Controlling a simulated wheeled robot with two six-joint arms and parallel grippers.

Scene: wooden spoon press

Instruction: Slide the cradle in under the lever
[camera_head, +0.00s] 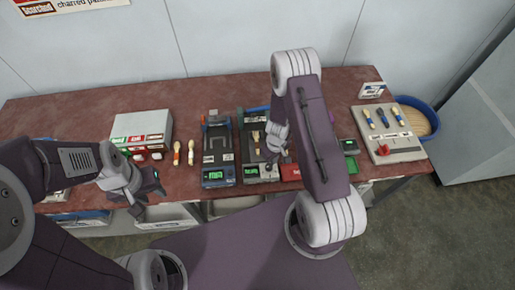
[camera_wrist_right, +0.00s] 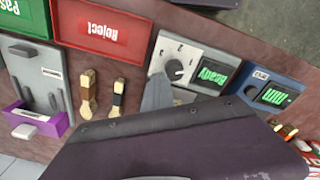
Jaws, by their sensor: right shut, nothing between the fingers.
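The right-hand grey press machine (camera_head: 246,158) stands mid-table with a lit green display. A wooden spoon (camera_head: 256,136) lies upright along its dark bed. A blue part (camera_head: 259,108) shows at its back; I cannot tell whether it is the lever. The cradle cannot be told apart from the bed at this size. My right gripper (camera_head: 272,157) is shut and empty, over the machine's right front side. The right wrist view shows the machine's knob panel (camera_wrist_right: 180,68) beyond my purple gripper body. My left gripper (camera_head: 145,191) is open and empty at the table's front left.
A blue-fronted machine (camera_head: 219,175) stands just left. A red Reject tray (camera_wrist_right: 103,30) and a green Pass tray (camera_wrist_right: 25,12) lie to the right. Two wooden pieces (camera_wrist_right: 88,95) and a grey block with a purple tray (camera_wrist_right: 42,123) lie behind them.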

